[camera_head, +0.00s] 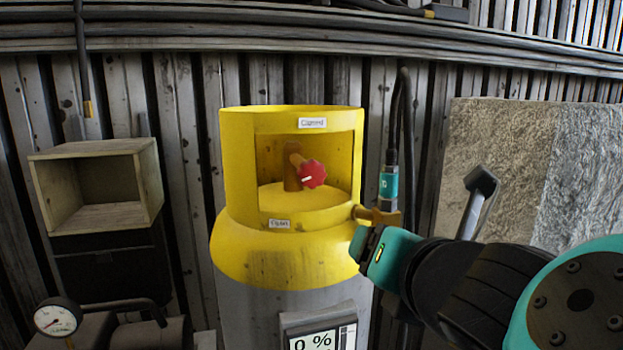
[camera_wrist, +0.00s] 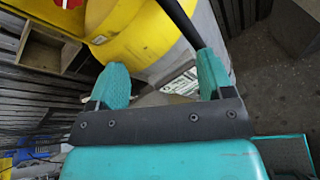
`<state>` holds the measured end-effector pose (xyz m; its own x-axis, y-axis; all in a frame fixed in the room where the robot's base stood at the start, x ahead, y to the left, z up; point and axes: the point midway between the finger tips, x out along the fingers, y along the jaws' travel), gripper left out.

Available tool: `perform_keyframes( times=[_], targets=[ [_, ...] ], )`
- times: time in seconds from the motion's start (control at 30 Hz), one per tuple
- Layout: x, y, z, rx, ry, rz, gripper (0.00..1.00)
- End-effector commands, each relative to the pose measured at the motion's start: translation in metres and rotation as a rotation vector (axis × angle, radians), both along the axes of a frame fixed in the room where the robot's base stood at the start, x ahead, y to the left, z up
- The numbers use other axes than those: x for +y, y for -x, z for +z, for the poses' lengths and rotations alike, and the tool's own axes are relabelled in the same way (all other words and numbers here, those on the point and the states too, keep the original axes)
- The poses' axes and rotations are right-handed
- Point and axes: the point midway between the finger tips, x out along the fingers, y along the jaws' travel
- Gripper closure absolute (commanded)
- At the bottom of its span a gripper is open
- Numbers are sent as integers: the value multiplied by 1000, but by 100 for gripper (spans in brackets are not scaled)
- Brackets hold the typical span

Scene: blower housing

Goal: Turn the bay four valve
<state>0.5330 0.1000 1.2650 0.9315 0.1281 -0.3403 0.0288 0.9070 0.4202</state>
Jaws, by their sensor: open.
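The valve is a red knob (camera_head: 312,174) with a white mark, on an orange-brown stem inside the opening of a yellow collar (camera_head: 238,160). The white mark lies toward the lower left of the knob's face. One label sits above the opening, seeming to read "Closed" (camera_head: 312,122); another below seems to read "Open" (camera_head: 279,223). In the wrist view a red piece of the knob (camera_wrist: 68,3) shows at the top edge. My gripper (camera_wrist: 160,84) is open and empty, its teal fingers apart. The knob is beyond the fingers, up and left, untouched.
A teal sensor (camera_head: 388,185) with a black cable stands on a brass fitting right of the collar, close to my arm. A display (camera_head: 318,340) below reads 0 %. An open wooden box (camera_head: 95,217) and a round gauge (camera_head: 57,317) are at left.

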Motion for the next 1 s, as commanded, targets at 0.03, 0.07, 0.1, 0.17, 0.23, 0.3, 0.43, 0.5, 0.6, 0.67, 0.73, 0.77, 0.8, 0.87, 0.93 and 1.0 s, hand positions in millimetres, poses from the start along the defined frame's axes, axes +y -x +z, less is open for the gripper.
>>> perform_keyframes(
  times=[0.03,0.07,0.1,0.17,0.23,0.3,0.43,0.5,0.6,0.67,0.73,0.77,0.8,0.87,0.93,1.0],
  targets=[
    [15,5,12,-109,126,85,26],
    [21,8,22,-174,196,122,26],
    [28,12,32,-248,276,160,26],
    [37,17,45,-337,372,201,26],
    [43,22,55,-408,445,228,26],
    [47,23,62,-444,486,239,26],
    [49,15,68,-456,505,239,26],
    [51,8,69,-454,506,237,26],
    [53,-6,70,-448,506,238,26],
    [56,-12,70,-451,505,237,26],
    [58,-19,71,-450,505,236,26],
    [59,-22,71,-450,505,236,26],
    [60,-27,70,-449,504,236,26],
    [61,-33,69,-446,504,240,26],
    [65,-50,67,-447,497,233,26],
    [69,-66,67,-447,495,233,26]
  ],
)
